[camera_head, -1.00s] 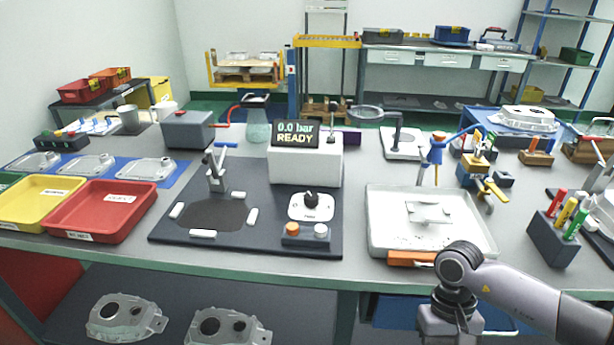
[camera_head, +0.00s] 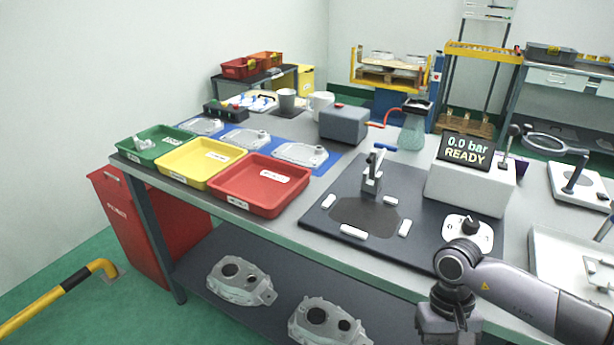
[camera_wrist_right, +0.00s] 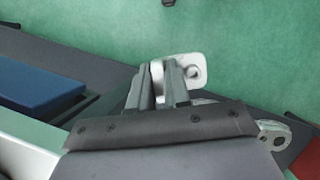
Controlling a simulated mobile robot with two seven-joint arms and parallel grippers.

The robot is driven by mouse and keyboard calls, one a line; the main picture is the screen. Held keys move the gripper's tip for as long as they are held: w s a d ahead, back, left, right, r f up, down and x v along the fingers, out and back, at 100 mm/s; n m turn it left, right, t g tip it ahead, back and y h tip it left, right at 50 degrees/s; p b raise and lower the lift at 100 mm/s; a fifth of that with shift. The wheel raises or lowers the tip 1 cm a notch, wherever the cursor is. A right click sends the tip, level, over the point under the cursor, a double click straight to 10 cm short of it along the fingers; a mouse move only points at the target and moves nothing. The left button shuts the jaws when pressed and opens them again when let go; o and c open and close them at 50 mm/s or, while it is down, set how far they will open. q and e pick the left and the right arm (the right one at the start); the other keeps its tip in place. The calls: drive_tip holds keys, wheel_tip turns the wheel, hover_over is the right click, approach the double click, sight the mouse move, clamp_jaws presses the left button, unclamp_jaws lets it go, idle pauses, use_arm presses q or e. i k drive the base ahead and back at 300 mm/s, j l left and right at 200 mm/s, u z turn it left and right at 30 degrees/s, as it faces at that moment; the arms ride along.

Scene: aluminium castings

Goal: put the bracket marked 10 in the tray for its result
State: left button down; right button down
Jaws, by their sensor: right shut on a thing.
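My right gripper (camera_wrist_right: 170,80) is shut on a pale metal bracket (camera_wrist_right: 188,70), whose rounded end with a hole sticks out beyond the fingers in the wrist view. No number is readable on it. A green tray (camera_head: 126,153), a yellow tray (camera_head: 197,182) and a red tray (camera_head: 262,209) stand side by side at the table's left front. The green one holds a small pale part (camera_head: 145,144); the others look empty. My left gripper is out of view.
Several flat castings lie on a blue mat (camera_head: 322,168) behind the trays. A dark test plate (camera_head: 318,212) with a clamp (camera_head: 372,172) and a display (camera_head: 467,149) reading 0.0 bar READY stands to the right. Housings (camera_head: 240,282) lie on the lower shelf. A red bin (camera_head: 135,225) stands at left.

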sight(203, 162)
drive_tip(key=i+j+u, duration=0.1)
drive_tip(key=j+u, duration=0.15)
drive_tip(key=i+j+u, duration=0.35)
drive_tip(key=i+j, duration=0.25)
drive_tip(key=j, duration=0.25)
drive_tip(key=i+j+u, duration=0.15)
drive_tip(key=i+j, duration=0.3)
drive_tip(key=j, duration=0.15)
